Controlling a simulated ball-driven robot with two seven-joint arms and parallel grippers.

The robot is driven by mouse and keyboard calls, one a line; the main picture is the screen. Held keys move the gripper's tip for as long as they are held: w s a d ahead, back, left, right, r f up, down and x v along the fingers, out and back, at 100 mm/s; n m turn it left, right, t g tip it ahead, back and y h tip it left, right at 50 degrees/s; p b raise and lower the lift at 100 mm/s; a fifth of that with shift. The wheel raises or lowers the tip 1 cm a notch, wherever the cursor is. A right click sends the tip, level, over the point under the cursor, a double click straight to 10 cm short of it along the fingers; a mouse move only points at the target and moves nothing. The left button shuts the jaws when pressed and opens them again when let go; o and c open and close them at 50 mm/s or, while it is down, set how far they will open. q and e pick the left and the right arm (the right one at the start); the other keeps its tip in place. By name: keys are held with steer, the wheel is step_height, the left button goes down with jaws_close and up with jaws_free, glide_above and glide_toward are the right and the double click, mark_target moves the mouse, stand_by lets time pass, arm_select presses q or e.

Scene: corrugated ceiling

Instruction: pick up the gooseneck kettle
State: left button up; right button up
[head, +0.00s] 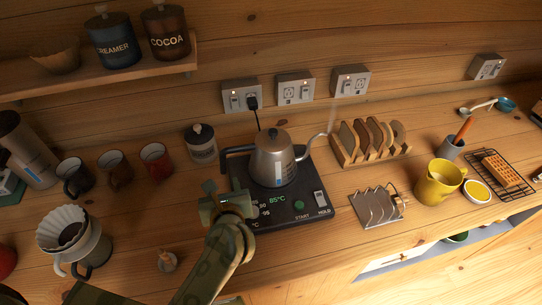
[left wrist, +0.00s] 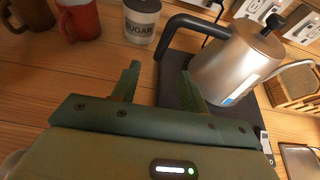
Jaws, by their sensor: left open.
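The gooseneck kettle (head: 272,163) is brushed silver with a black lid knob, a black handle on its left and a thin spout to the right. It stands upright on a black heating base (head: 300,206) whose display reads 85°C. It also shows in the left wrist view (left wrist: 232,65), with its handle (left wrist: 180,25) beyond the fingers. My left gripper (head: 224,190) is open and empty, in front of and slightly left of the kettle, below the handle in the picture. Its two fingers (left wrist: 160,80) point toward the handle without visible contact. My right gripper is not in view.
A sugar jar (head: 201,144) and several mugs (head: 156,161) stand left of the kettle. A wooden rack (head: 368,143) is close to the spout. A metal toast rack (head: 377,205) and yellow pitcher (head: 438,182) stand right. A dripper (head: 70,232) is at left.

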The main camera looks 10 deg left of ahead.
mark_target(224, 169)
arm_select(q)
steer(key=x, duration=0.6)
steer(key=shift+w+a, duration=0.15)
steer(key=shift+w, duration=0.05)
steer(key=x, duration=0.2)
steer(key=b+x, duration=0.1)
steer(key=x, duration=0.2)
steer(key=shift+w+f, duration=0.2)
steer(key=shift+f, duration=0.1)
steer(key=shift+s, duration=0.1)
steer(key=shift+c, duration=0.3)
jaws_close()
steer(key=shift+r, duration=0.1)
steer(key=shift+r, duration=0.15)
